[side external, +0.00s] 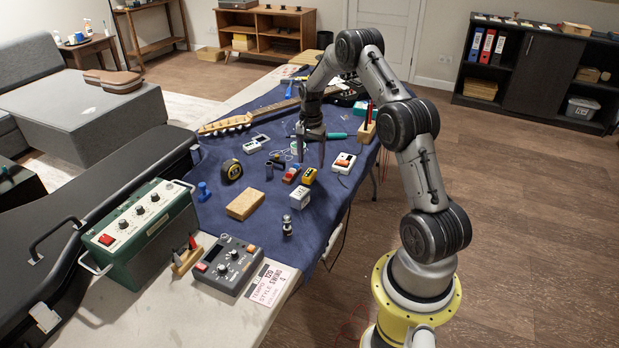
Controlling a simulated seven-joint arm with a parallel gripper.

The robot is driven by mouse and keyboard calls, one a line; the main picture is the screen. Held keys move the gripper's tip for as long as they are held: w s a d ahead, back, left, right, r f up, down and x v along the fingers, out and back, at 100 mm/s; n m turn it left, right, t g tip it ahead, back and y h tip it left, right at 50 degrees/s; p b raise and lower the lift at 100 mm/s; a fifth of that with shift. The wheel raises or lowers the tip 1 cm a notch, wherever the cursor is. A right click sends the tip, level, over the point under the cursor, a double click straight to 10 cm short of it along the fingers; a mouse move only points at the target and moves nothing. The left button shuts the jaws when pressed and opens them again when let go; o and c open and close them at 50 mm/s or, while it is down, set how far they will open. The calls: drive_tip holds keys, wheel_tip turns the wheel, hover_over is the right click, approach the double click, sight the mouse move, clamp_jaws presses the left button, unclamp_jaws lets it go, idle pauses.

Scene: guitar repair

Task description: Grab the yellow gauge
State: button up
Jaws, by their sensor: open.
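A small yellow block-like item with a dark patch on top, which looks like the yellow gauge (309,176), lies on the dark blue cloth in the middle of the table. A round yellow-and-black tape-measure-like item (231,170) sits farther left on the cloth. My gripper (311,158) points down with its fingers apart and nothing between them. In the picture it is just above the small yellow item, apart from it; its exact height is hard to tell.
Close by are a red-and-dark block (291,175), a white pedal-like box (343,162), a white cube (300,197) and a tan block (245,204). A guitar neck (262,115) lies behind. A grey control box (228,264) stands in front. Bare cloth shows at front centre.

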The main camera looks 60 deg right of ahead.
sight(310, 173)
drive_tip(key=shift+a+f, duration=0.2)
drive_tip(key=shift+f, duration=1.25)
drive_tip(key=shift+a+f, duration=0.15)
drive_tip(key=shift+f, duration=1.25)
clamp_jaws()
